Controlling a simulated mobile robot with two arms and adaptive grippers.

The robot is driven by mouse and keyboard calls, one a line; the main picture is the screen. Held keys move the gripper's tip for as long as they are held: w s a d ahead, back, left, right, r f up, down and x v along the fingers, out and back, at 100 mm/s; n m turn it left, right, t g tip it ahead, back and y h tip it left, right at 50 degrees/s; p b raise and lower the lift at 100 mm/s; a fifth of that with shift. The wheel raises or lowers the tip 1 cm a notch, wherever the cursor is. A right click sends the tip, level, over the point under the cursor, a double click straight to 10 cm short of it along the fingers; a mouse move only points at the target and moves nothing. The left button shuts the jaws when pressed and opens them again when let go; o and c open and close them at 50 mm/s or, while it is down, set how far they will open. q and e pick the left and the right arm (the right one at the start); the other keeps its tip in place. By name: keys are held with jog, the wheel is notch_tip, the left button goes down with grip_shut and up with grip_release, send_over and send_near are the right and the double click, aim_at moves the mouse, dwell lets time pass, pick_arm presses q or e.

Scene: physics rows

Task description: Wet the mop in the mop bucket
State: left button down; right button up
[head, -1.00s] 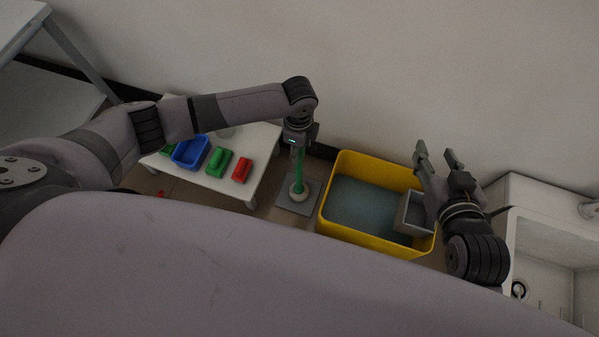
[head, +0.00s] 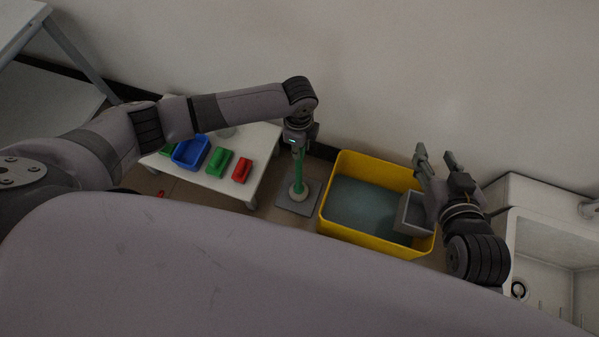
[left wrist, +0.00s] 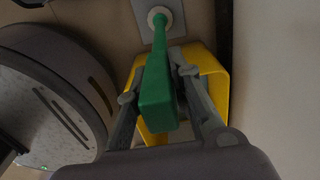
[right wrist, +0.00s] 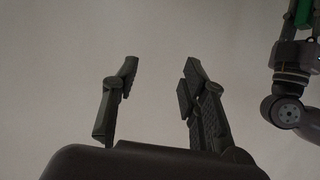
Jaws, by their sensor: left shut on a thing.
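The mop, with a green handle (head: 299,172) and a pale round head (head: 298,194), stands upright on a grey plate (head: 284,203) on the floor. My left gripper (head: 298,148) is shut on the green handle near its top; the handle also shows between the fingers in the left wrist view (left wrist: 160,85). The yellow mop bucket (head: 345,236) stands just right of the mop, with bluish water and a grey wringer box (head: 413,212) at its right side. My right gripper (head: 437,160) is open and empty above the bucket's right end; its spread fingers show in the right wrist view (right wrist: 158,95).
A low white table (head: 262,150) at left holds a blue tray (head: 190,152), green blocks (head: 219,162) and a red block (head: 242,170). A white sink (head: 550,245) stands at right. The wall runs close behind the bucket.

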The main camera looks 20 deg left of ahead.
pick_arm(q)
jog(key=shift+r+p, duration=0.35)
jog(key=shift+r, duration=0.05)
jog(key=shift+r+p, duration=0.3)
jog(key=shift+p, duration=0.05)
jog(key=shift+r+p, duration=0.3)
jog(key=shift+p, duration=0.05)
jog(key=shift+r+p, duration=0.3)
jog(key=shift+p, duration=0.05)
jog(key=shift+r+p, duration=0.9)
jog(key=shift+p, duration=0.1)
jog(key=shift+r+p, duration=0.35)
jog(key=shift+p, duration=0.05)
pick_arm(e)
jog(key=s+d+f+g+h, duration=0.1)
jog(key=s+d+f+g, duration=0.1)
jog(key=s, duration=0.4)
jog(key=s+d+f+g+h, duration=0.1)
jog(key=s+d+f+g, duration=0.1)
jog(key=s+f+g, duration=0.3)
jog(key=shift+s+d+g, duration=0.25)
jog(key=shift+s+g, duration=0.65)
jog(key=shift+s, duration=0.15)
jog(key=shift+f, duration=0.2)
